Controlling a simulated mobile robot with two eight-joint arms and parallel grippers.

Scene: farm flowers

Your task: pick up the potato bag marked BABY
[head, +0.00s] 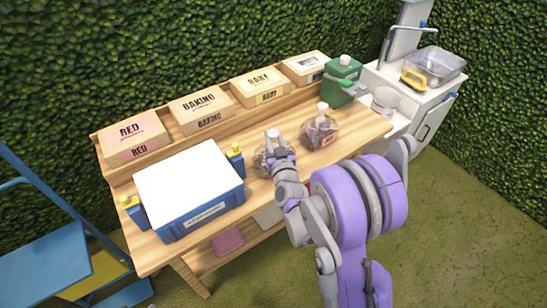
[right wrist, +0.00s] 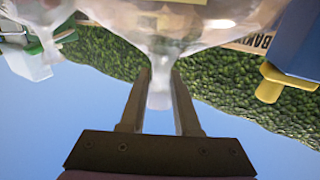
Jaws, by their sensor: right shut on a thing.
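My right gripper (head: 275,143) is over the wooden table, in front of the crates. In the right wrist view, my right gripper (right wrist: 158,105) is shut on the narrow neck of a clear potato bag (right wrist: 185,28). In the head view this bag (head: 261,160) is mostly hidden behind my gripper and wrist. I cannot read its label or tell whether it touches the table. A second clear bag (head: 320,131) of dark potatoes, with a pale neck and a small label, stands upright to its right. My left gripper is out of view.
Wooden crates marked RED (head: 137,143), BAKING (head: 203,109), BABY (head: 260,86) and WHITE (head: 306,67) line the table's back. A blue box with a white top (head: 188,185) stands left of the held bag. A green container (head: 343,80) is at back right.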

